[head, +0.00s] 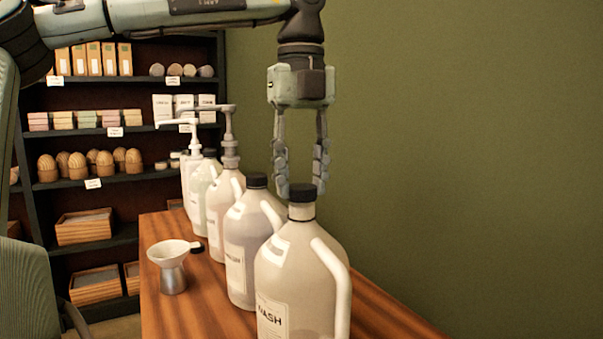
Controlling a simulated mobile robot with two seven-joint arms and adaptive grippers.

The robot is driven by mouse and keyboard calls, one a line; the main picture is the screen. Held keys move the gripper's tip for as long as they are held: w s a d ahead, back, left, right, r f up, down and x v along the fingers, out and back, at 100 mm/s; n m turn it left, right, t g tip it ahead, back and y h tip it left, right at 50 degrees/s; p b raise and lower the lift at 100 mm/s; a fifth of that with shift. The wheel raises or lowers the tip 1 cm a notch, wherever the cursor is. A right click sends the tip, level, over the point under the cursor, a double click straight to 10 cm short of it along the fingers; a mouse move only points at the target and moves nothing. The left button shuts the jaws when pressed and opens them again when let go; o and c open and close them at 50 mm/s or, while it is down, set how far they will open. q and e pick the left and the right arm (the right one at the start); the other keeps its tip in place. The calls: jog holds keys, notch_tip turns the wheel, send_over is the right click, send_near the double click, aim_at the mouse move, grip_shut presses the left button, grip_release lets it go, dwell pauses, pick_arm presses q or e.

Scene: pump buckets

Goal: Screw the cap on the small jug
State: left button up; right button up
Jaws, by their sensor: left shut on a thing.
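My left gripper (301,188) points straight down over the nearest jug (300,272), with a finger on each side of its black cap (302,192). It is shut on this cap, which sits upright on the jug's neck. Whether the cap's threads are tight cannot be told. The jug is pale and translucent, with a handle on the right and a label reading in part "WASH". A similar jug (247,255) with a black cap stands just behind it. Sizes are hard to compare at these distances. My right gripper is not in view.
More jugs, some with pump heads (228,130), stand in a row behind on the wooden table (200,316). Stocked shelves (140,178) are at the back left. A green wall rises at right.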

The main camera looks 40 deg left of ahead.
pick_arm(q)
jog(key=shift+f, duration=0.1)
jog(key=shift+f, duration=0.15)
jog(key=shift+f, duration=0.2)
jog(key=shift+f+b, duration=0.25)
jog(key=shift+b, duration=0.1)
jog(key=shift+f, duration=0.3)
dwell(0.7)
jog(key=o, duration=0.8)
notch_tip(320, 180, up, 12)
dwell(0.4)
